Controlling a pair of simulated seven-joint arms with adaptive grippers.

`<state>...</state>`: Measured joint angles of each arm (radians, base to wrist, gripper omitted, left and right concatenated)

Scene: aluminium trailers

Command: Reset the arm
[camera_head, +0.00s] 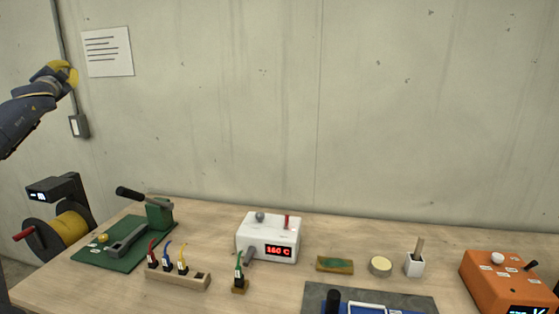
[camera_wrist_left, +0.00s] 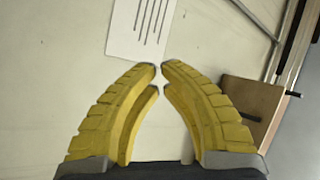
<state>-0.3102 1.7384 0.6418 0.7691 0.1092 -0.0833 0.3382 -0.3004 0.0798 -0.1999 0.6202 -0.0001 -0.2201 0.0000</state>
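My left arm comes in from the left edge in the head view, raised in front of the wall and well above the bench. My left gripper (camera_head: 64,72) has yellow fingers and is near a paper notice on the wall. In the left wrist view the two curved yellow fingers of the left gripper (camera_wrist_left: 159,73) come together at their tips, with nothing held between them. The gripper looks shut and empty. My right arm and gripper do not show in either view.
The wooden bench (camera_head: 205,222) carries a green mat (camera_head: 90,255) with a lever tool, a wooden rack (camera_head: 180,279), a white 160 C unit (camera_head: 262,236) and an orange box (camera_head: 490,281). A yellow spool (camera_head: 70,229) stands at left. The paper notice (camera_head: 108,52) hangs on the wall.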

